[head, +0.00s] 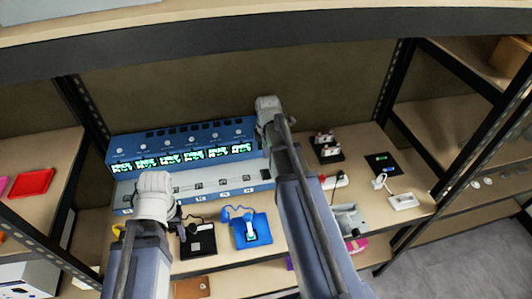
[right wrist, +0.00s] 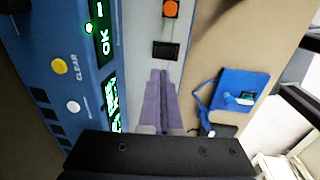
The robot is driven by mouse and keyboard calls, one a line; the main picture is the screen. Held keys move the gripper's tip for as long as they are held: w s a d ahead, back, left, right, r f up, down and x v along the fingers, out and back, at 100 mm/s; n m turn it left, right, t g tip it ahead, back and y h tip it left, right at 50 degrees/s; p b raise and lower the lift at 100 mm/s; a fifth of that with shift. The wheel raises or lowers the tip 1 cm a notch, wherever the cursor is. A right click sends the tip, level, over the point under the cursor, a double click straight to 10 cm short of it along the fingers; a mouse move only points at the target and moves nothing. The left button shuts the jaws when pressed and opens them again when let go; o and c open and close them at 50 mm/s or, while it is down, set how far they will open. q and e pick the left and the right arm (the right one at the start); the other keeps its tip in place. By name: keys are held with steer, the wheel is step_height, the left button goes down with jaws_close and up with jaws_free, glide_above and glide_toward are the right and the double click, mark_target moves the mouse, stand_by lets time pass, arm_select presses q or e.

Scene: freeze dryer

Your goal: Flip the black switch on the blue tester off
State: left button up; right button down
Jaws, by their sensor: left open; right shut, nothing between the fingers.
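The blue tester (head: 128,150) stands at the back left of the bench, with a row of lit green displays above a pale ledge. In the right wrist view, a black switch (right wrist: 166,50) sits on the pale strip beside the displays, with an orange button (right wrist: 171,8) beyond it. My right gripper (right wrist: 160,72) is shut and empty, its fingertips just short of the black switch; contact cannot be told. In the head view its arm covers the tester's right end and its fingertips are hidden. My left gripper (head: 178,214) is open, in front of the tester's left part.
A black device (head: 198,246) and a blue device (head: 252,234) with cables lie in front of the tester. Small black fixtures (head: 326,146) and a black pad (head: 382,163) lie to the right. Dark shelf posts (head: 398,75) flank the bench.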

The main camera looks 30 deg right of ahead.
mark_target(265, 172)
arm_select(q)
step_height(265, 172, down, 10)
steer(key=b, duration=0.8)
steer(key=shift+r+b, duration=0.1)
steer(key=shift+b, duration=0.3)
arm_select(e)
steer(key=f, duration=0.6)
steer(key=w+f, duration=0.1)
steer(key=f, duration=0.2)
steer(key=shift+w+d+f, duration=0.1)
steer(key=shift+d+f, duration=0.05)
steer(key=shift+f, duration=0.25)
steer(key=shift+f, duration=0.1)
arm_select(q)
steer(key=shift+f, duration=0.3)
arm_select(e)
steer(key=shift+f, duration=0.15)
arm_select(q)
steer(key=shift+s+r, duration=0.1)
steer(key=shift+r, duration=0.05)
arm_select(e)
steer(key=shift+s+a+r, duration=0.2)
steer(key=shift+s, duration=0.6)
arm_select(q)
steer(key=shift+r, duration=0.1)
arm_select(e)
steer(key=shift+w, duration=0.1)
